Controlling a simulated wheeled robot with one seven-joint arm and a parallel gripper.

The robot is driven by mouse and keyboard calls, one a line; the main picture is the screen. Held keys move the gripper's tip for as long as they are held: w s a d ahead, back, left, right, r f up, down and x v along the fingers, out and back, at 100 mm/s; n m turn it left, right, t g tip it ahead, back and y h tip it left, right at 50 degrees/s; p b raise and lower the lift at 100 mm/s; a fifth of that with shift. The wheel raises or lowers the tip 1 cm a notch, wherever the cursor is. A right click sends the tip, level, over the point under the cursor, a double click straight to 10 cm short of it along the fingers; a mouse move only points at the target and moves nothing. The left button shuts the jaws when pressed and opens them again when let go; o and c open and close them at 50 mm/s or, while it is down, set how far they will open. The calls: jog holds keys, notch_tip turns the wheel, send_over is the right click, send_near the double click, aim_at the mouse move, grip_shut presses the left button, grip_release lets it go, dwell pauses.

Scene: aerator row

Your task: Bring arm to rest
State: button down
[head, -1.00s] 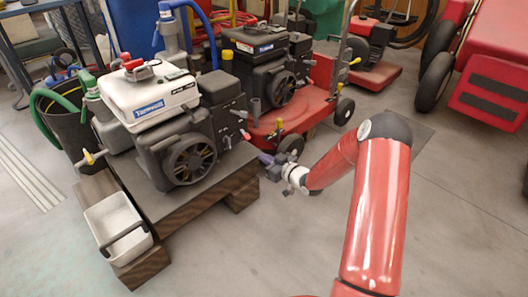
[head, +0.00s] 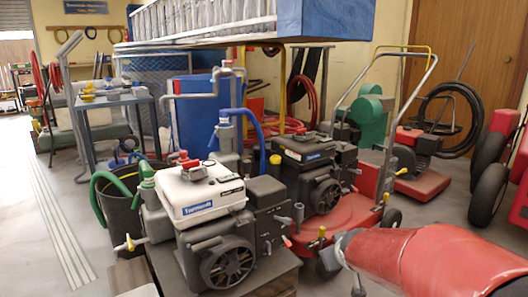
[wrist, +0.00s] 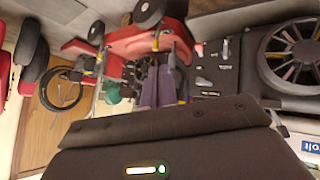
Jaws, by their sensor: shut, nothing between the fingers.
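My gripper (wrist: 157,75) shows in the wrist view as two purple fingers, shut with nothing between them. It points toward a red wheeled machine (wrist: 150,42), with free air around the fingers as far as I can tell. In the head view my red arm enters at the lower right, and the gripper cannot be made out there.
A white-topped engine (head: 200,190) stands on a low platform in front. A black engine (head: 310,165) sits on a red wheeled machine (head: 345,215) close to my arm. A black bucket (head: 122,205) is at left. Floor at far left (head: 30,230) is clear.

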jog(key=s+a+r+m+g+y, duration=0.1)
jog(key=s+a+r+m+g, duration=0.1)
jog(key=s, duration=1.1)
jog(key=s+a+r+m+g, duration=0.1)
jog(key=s+a+r+g, duration=0.1)
jog(key=s, duration=1.1)
notch_tip(320, 180, up, 13)
jog(key=p, duration=1.3)
jog(key=shift+w+d, duration=0.2)
jog(key=shift+r, duration=0.1)
